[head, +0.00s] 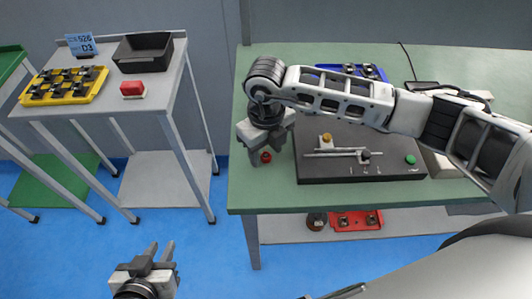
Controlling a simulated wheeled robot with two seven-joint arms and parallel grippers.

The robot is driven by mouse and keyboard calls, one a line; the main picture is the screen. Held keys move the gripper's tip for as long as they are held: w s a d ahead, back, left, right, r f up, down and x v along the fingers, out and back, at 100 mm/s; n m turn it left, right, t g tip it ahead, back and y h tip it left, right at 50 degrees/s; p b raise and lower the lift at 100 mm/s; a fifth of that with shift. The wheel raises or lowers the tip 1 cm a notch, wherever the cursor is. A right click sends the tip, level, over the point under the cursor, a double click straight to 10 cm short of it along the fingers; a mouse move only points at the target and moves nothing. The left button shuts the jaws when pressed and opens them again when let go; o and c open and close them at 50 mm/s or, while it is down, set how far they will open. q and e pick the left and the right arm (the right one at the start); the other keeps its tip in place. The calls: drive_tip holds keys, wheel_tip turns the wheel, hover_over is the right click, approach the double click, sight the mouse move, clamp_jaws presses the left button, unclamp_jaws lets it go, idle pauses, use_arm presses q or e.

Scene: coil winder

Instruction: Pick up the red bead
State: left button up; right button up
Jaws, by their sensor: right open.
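The red bead (266,157) is a small round thing at the left side of the green table, low between the fingers of my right gripper (263,153). My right gripper points down over it and is open; its fingers hide part of the bead's surroundings. I cannot tell whether a finger touches the bead. My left gripper (158,250) is at the lower left, above the blue floor and away from the tables, with its fingers apart and nothing between them.
The winder's dark base plate (390,173), with a green button (410,160) and a yellow knob (326,137), lies right of my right gripper. A blue tray (370,72) lies behind my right arm. A grey side table (165,84) holds a yellow tray (62,97) and black bin (143,65).

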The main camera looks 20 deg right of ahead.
use_arm(q)
drive_tip(key=shift+f, duration=0.25)
use_arm(e)
drive_tip(key=shift+f, duration=0.25)
drive_tip(key=c, duration=1)
use_arm(q)
drive_tip(key=shift+s+a, duration=0.1)
drive_tip(key=shift+s, duration=0.05)
use_arm(e)
clamp_jaws()
use_arm(q)
drive_tip(key=shift+s, duration=0.1)
use_arm(e)
drive_tip(key=shift+r, duration=0.15)
drive_tip(key=shift+r, duration=0.25)
wheel_tip(320, 180, up, 2)
drive_tip(key=shift+r, duration=0.2)
use_arm(q)
drive_tip(key=shift+w+f+b, duration=0.25)
drive_tip(key=shift+b, duration=0.65)
use_arm(e)
drive_tip(key=s+a+r, duration=0.3)
drive_tip(key=s+r, duration=0.7)
drive_tip(key=s, duration=0.3)
drive_tip(key=shift+s, duration=0.4)
